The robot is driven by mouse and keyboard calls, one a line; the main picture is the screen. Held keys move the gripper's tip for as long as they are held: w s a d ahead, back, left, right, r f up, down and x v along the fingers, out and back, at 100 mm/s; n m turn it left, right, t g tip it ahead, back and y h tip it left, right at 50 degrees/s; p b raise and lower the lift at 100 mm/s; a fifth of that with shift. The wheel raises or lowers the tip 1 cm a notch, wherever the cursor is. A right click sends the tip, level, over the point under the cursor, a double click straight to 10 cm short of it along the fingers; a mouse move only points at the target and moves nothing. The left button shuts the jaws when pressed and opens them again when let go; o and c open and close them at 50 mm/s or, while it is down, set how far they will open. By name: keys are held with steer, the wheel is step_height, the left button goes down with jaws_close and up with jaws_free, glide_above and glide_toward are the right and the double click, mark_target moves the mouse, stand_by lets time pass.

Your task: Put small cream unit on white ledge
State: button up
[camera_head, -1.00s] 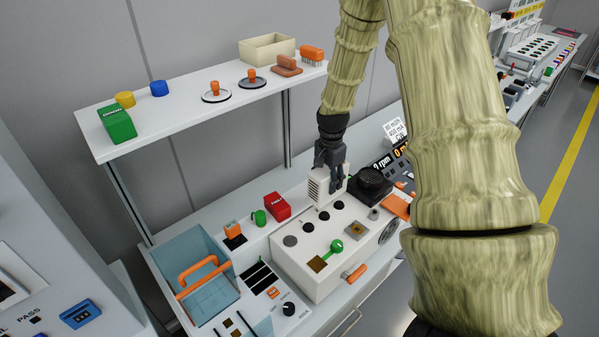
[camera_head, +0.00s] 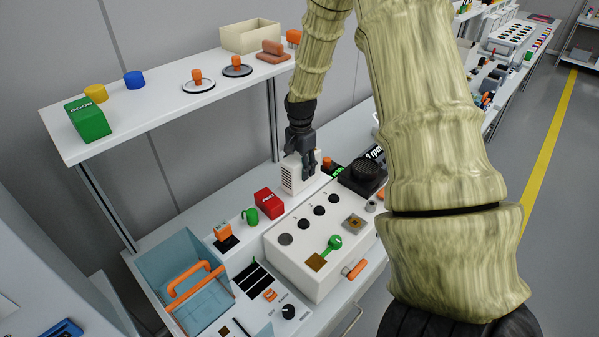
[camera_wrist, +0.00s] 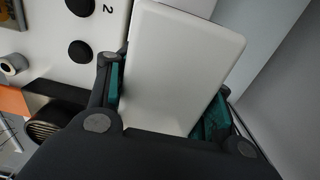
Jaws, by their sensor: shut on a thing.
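The small cream unit (camera_head: 297,176) is a boxy block with dark slots on its side. My gripper (camera_head: 306,170) comes down from above and is shut on it. In the wrist view the unit (camera_wrist: 180,65) shows as a pale slab between the two teal-padded fingers of my gripper (camera_wrist: 165,105). It is beside the back edge of the cream panel with black knobs; I cannot tell whether its underside touches the bench. The white ledge (camera_head: 165,107) is the raised shelf on posts, up and left of my gripper.
The ledge bears a green box (camera_head: 87,119), yellow and blue cylinders, two orange-knobbed discs, an orange stamp and a cream bin (camera_head: 250,37). Bare room shows along its front.

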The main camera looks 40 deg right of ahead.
steer(key=shift+d+f, duration=0.1)
steer(key=shift+f, duration=0.2)
steer(key=shift+f, duration=0.15)
steer(key=o, duration=1.5)
steer(key=shift+c, duration=0.2)
step_height(320, 180, up, 12)
steer(key=b, duration=0.3)
steer(key=shift+b, duration=0.4)
